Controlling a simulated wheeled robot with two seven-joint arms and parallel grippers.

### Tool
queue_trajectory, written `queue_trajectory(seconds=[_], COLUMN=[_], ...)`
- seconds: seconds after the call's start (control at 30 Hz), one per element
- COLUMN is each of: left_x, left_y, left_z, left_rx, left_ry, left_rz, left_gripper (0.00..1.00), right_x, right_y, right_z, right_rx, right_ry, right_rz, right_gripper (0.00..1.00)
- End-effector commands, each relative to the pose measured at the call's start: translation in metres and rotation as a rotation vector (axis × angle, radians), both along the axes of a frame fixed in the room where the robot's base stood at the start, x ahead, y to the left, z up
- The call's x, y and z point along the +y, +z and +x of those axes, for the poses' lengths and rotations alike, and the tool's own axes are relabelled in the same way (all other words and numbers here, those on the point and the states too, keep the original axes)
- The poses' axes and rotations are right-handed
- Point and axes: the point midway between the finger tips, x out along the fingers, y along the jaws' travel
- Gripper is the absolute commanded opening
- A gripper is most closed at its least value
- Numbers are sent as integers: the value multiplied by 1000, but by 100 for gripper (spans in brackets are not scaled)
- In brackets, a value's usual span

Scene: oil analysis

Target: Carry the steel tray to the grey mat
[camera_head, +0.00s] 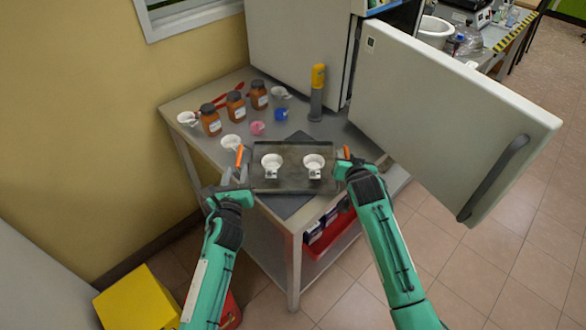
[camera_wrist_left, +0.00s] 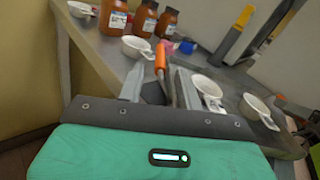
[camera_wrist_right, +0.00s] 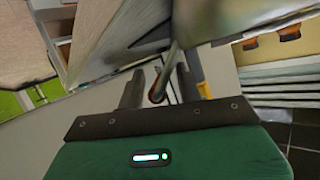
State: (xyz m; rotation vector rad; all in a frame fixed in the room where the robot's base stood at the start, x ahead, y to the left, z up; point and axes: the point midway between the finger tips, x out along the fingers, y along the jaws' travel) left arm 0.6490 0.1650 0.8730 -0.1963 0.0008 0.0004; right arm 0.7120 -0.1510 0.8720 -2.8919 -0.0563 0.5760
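The dark steel tray (camera_head: 292,184) lies over the grey mat (camera_head: 290,205) on the bench, with mat showing beyond its far and near edges. Two small white cups stand on it, the left cup (camera_head: 272,161) and the right cup (camera_head: 313,162). Orange-tipped handles show at both tray ends. My left gripper (camera_head: 238,170) is at the left handle (camera_wrist_left: 160,58), its fingers apart on either side. My right gripper (camera_head: 346,163) is at the right handle (camera_wrist_right: 157,88), also with a gap between its fingers. Contact between tray and mat is hard to see.
Several brown bottles (camera_head: 236,106), white dishes (camera_head: 231,142), a pink item (camera_head: 258,128) and a blue item (camera_head: 281,114) stand behind left. A yellow-topped cylinder (camera_head: 317,92) stands behind the tray. An open cabinet door (camera_head: 445,115) hangs over the right side.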

Motion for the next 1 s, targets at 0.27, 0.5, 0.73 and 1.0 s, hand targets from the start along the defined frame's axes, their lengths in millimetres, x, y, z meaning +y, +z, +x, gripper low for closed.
queue_trajectory(seconds=[0.27, 0.5, 0.73, 1.0], left_x=[1, 0, 1, 1], left_y=[-1, 0, 0, 0], left_z=[-44, -56, -57, -56], left_rx=[0, 0, -1, -1], left_ry=[0, 0, 0, 1], left_rz=[0, 0, 0, 0], left_gripper=[35, 35, 35, 35], right_x=[0, 0, -2, -6], right_y=[0, 1, 10, 30], right_z=[0, -2, -27, -75], right_rx=[0, 0, 1, -1], right_ry=[0, 0, 0, 0], right_rz=[0, 0, 1, 1], right_gripper=[35, 35, 35, 35])
